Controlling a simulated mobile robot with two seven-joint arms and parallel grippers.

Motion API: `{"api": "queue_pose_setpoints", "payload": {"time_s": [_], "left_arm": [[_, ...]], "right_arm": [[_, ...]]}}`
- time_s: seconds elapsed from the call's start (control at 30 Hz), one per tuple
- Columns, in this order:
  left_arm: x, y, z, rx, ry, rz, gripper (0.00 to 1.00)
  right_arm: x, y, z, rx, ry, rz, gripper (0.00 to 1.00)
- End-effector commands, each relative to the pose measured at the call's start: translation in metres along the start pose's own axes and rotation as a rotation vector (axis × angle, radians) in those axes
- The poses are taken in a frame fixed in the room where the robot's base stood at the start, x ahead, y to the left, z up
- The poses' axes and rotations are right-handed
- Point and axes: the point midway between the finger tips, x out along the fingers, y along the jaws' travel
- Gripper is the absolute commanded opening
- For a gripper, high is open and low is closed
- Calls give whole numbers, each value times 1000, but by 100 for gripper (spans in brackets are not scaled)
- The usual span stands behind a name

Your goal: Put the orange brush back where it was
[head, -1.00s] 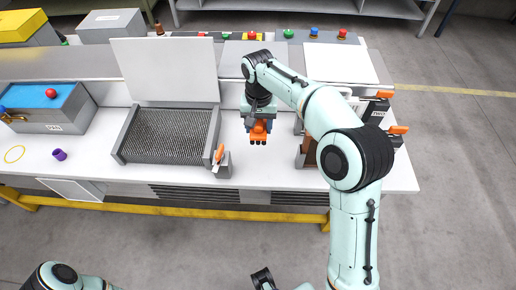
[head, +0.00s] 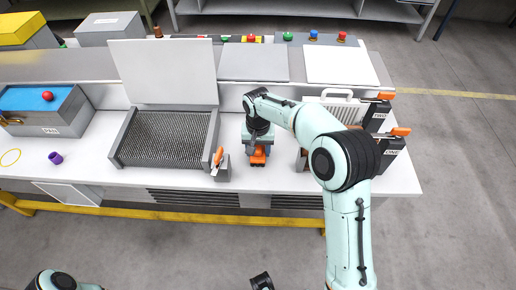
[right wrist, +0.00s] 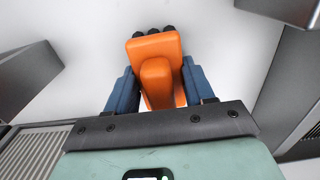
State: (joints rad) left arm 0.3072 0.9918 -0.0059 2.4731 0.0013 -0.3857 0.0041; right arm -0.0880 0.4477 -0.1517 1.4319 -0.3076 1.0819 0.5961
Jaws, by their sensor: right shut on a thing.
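The orange brush (right wrist: 155,62) has several black tips at its far end and sits between the blue fingers of my right gripper (right wrist: 158,88) in the right wrist view. In the head view, the right gripper (head: 258,150) holds the orange brush (head: 258,158) over the white bench, near its front edge. Whether the brush touches the bench cannot be told. A small grey holder (head: 222,174) with an orange-handled piece (head: 218,156) stands just left of it.
A grey tray with a mesh floor (head: 165,140) and raised white lid (head: 165,72) lies to the left. Grey blocks with orange handles (head: 400,131) stand right, partly behind my arm. A blue-topped box (head: 42,110) and purple cup (head: 55,158) are far left. Bare bench lies around the brush.

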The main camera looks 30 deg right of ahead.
Motion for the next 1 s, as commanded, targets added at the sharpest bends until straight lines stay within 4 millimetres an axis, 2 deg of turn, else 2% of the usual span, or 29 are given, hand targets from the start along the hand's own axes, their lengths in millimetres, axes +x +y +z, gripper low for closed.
{"api": "queue_pose_setpoints", "payload": {"time_s": [0.13, 0.17, 0.2, 0.23, 0.5, 0.63, 0.77, 1.0], "left_arm": [[2, 0, 0, 0, 0, 0, 43], [1, 0, 0, 0, 0, 0, 43], [1, 0, 0, 0, 0, 0, 43], [1, 0, 0, 0, 0, 0, 43], [1, 0, 0, 0, 0, 0, 43], [-1, 0, 0, 0, 0, 0, 43], [-4, 2, 0, 0, 1, 0, 43], [-13, 5, 0, 1, 4, 1, 43]], "right_arm": [[3, 0, 0, 0, 0, 0, 28], [3, 0, 0, 0, 0, 0, 59], [3, 0, 0, 0, 0, 0, 72], [3, 0, 0, 0, 0, 0, 78], [2, 0, 0, 0, 0, 0, 78], [-6, -1, -1, 0, 3, -2, 78], [-28, -1, -1, -1, 5, -4, 78], [-82, -1, -1, -1, 5, -4, 78]]}}
